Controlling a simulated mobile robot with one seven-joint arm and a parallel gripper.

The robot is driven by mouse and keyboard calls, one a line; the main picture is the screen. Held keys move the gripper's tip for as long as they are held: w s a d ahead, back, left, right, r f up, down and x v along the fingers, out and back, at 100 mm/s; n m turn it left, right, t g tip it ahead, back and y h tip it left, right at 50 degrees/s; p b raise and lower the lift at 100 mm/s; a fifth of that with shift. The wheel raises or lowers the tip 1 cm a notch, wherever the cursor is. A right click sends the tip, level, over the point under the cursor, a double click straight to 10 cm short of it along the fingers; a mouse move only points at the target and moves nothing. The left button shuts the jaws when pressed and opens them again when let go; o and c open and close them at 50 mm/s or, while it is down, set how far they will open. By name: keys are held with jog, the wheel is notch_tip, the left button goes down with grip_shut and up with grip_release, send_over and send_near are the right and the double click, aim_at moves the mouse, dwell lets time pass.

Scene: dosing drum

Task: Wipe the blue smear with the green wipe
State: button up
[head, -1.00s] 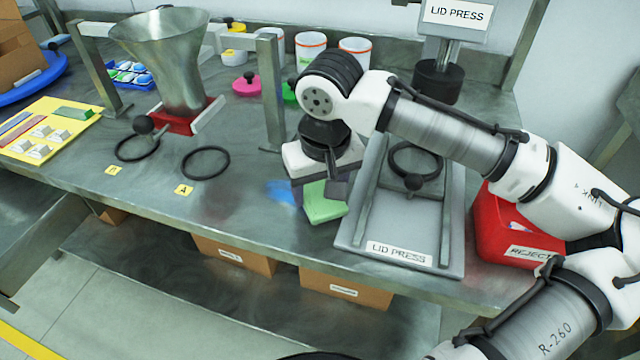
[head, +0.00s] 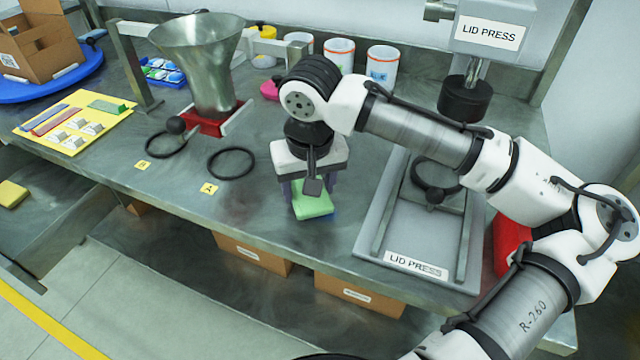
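The blue smear is mostly hidden under the wipe and gripper. Only a thin bluish trace shows at the wipe's right edge, and I cannot tell how much of the smear is left beneath.
The lid press base (head: 415,235) stands close on the right, with a red bin (head: 510,240) beyond. Black rings (head: 231,163) and a steel funnel (head: 205,60) are left. White tubs (head: 382,68) stand behind. Bench space left of the wipe is clear.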

jog(key=shift+w+a+f+p, duration=0.1)
jog(key=shift+w+a+p, duration=0.15)
jog(key=shift+a, duration=0.6)
jog(key=shift+w+a+f+p, duration=0.15)
jog(key=shift+w+a, duration=0.15)
jog(key=shift+a, duration=0.5)
jog(key=shift+w+a+p, duration=0.2)
jog(key=shift+w+a, duration=0.05)
jog(key=shift+a, duration=0.6)
jog(key=shift+f, duration=0.1)
